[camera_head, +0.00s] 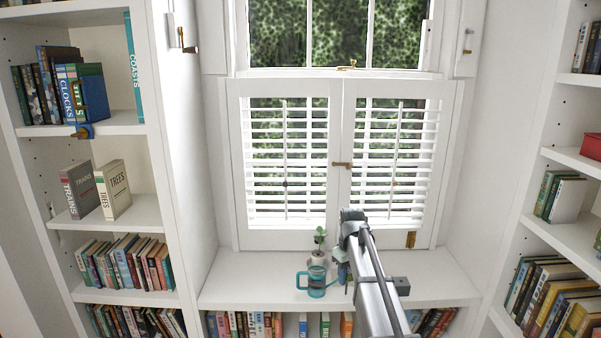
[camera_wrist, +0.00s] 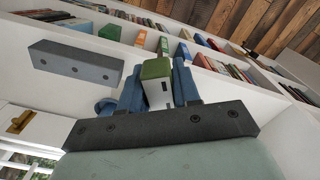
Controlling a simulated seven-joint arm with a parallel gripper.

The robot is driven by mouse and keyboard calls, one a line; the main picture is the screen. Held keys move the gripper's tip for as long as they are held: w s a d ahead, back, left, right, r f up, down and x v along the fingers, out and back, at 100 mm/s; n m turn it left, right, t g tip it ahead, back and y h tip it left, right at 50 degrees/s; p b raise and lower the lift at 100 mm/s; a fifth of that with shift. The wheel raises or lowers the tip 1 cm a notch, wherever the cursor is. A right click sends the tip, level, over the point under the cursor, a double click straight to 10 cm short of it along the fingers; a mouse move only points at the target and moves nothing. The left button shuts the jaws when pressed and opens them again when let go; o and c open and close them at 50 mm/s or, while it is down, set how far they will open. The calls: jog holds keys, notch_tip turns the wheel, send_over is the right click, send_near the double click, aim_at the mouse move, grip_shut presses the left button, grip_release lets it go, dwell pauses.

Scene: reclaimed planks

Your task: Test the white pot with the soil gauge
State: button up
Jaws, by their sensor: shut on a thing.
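A small pale pot (camera_head: 317,258) with a green seedling (camera_head: 320,236) stands on the white window ledge in the head view. Its lower part is hidden behind a teal mug. My gripper (camera_head: 344,272) is just right of the pot and mug, low over the ledge. In the wrist view my gripper (camera_wrist: 158,92) has its blue fingers shut on a small green and white block-shaped thing, which looks like the soil gauge (camera_wrist: 156,72). The arm hides most of the gauge in the head view. The pot is not visible in the wrist view.
The teal mug (camera_head: 316,284) stands in front of the pot, close to my gripper. White shutters (camera_head: 290,160) stand behind the ledge. Bookshelves (camera_head: 120,210) flank it on both sides. The ledge (camera_head: 240,285) is bare at the left.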

jog(key=s+d+m, duration=0.2)
jog(key=s+m, duration=0.3)
jog(key=s, duration=0.7)
jog(key=w+a+r, duration=0.1)
jog(key=w+a, duration=0.2)
jog(key=w, duration=1)
jog(key=w+a, duration=0.3)
jog(key=w, duration=1)
jog(key=w+a+r, duration=0.1)
jog(key=w+a, duration=0.2)
jog(key=w, duration=1.1)
jog(key=shift+a+r+m, duration=0.15)
jog(key=shift+r+m, duration=0.2)
jog(key=shift+m, duration=0.05)
jog(key=shift+s+f, duration=0.1)
jog(key=shift+f, duration=0.05)
jog(key=shift+f, duration=2.75)
jog(key=shift+f, duration=2.35)
jog(key=shift+r, duration=0.1)
